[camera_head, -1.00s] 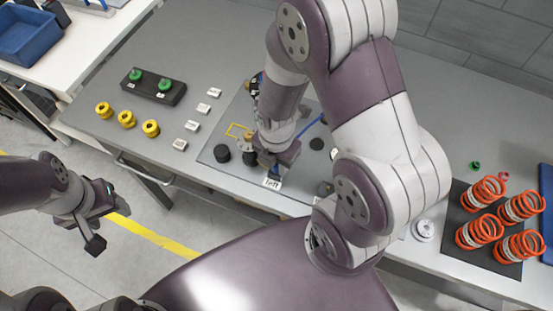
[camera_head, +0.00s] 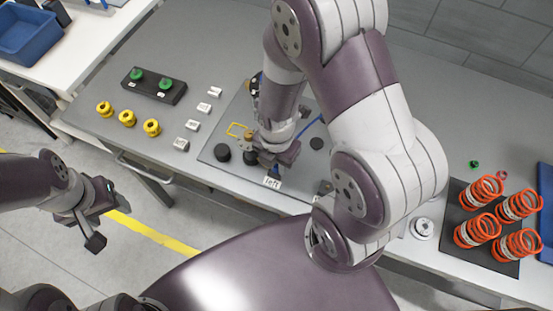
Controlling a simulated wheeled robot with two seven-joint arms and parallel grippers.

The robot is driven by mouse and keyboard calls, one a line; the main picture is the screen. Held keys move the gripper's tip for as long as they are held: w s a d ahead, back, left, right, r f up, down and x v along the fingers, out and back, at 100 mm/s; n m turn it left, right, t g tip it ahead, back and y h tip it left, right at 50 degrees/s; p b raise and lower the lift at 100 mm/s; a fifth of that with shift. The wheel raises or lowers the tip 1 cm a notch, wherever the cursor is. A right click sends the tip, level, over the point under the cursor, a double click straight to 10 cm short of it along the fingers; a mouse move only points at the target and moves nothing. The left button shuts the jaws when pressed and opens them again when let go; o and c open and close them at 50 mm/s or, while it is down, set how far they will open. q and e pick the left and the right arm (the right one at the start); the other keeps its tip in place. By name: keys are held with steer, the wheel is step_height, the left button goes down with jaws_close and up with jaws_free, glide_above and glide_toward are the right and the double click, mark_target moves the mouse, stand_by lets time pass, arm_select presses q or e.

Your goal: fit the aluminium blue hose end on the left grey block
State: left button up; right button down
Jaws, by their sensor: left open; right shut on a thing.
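My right gripper (camera_head: 274,164) is over the dark grey fixture plate, just above the white "Left" label (camera_head: 272,182). It is shut on the hose end, which its fingers hide. A short stretch of blue hose (camera_head: 312,122) shows to the right of the gripper. I cannot make out the left grey block; the gripper and wrist cover the area near the label. I cannot tell whether the hose end touches a block. My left gripper (camera_head: 103,217) is open and empty, above the floor in front of the table.
Yellow parts (camera_head: 127,118), small white tags and a black holder with green knobs (camera_head: 153,87) stand left. Orange springs (camera_head: 483,228) stand right. My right arm covers the table's middle.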

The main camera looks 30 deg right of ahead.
steer(key=shift+f, duration=0.2)
stand_by(0.3)
steer(key=c, duration=0.8)
jaws_free()
steer(key=shift+r, duration=0.15)
step_height(320, 180, up, 7)
steer(key=p, duration=0.7)
